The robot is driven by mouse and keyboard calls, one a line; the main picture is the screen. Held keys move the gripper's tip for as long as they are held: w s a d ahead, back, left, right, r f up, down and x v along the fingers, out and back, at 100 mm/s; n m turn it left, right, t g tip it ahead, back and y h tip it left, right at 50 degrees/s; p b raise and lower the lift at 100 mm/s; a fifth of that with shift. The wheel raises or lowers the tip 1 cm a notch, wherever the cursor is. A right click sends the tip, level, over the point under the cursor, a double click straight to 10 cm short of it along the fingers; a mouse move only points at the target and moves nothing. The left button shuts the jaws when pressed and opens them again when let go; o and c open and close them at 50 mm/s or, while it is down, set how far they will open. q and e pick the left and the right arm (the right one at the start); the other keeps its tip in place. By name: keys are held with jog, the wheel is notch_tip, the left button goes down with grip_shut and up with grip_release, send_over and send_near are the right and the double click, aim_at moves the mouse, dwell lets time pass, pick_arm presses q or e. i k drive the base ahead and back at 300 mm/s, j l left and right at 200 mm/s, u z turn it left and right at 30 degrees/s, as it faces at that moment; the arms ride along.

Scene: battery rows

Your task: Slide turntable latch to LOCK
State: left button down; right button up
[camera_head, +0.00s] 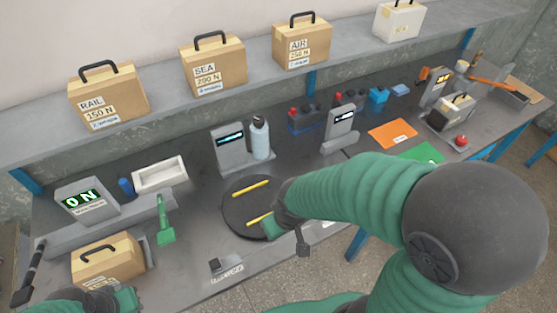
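The turntable (232,215) is a dark round disc with two yellow bars, set in the middle of the grey bench. A small grey block with a dark top (221,264) sits near the bench's front edge, beside a light label (228,277); it may be the latch, and I cannot read the label or its position. My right gripper (283,235) is at the turntable's right edge, its green tip overlapping the disc in the picture; whether it touches is unclear. My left gripper (105,301) is at the lower left, below a cardboard case, partly cut off by the frame.
A handled cardboard case (107,262) sits at front left near a display reading "0 N" (85,202). My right arm hides the bench's front right.

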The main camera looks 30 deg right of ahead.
aim_at(215, 265)
jog(key=z, duration=0.7)
jog(key=k+j, duration=0.15)
jog(key=j, duration=0.15)
jog(key=k+j+u, duration=0.1)
jog(key=j, duration=0.25)
jog(key=k, duration=0.05)
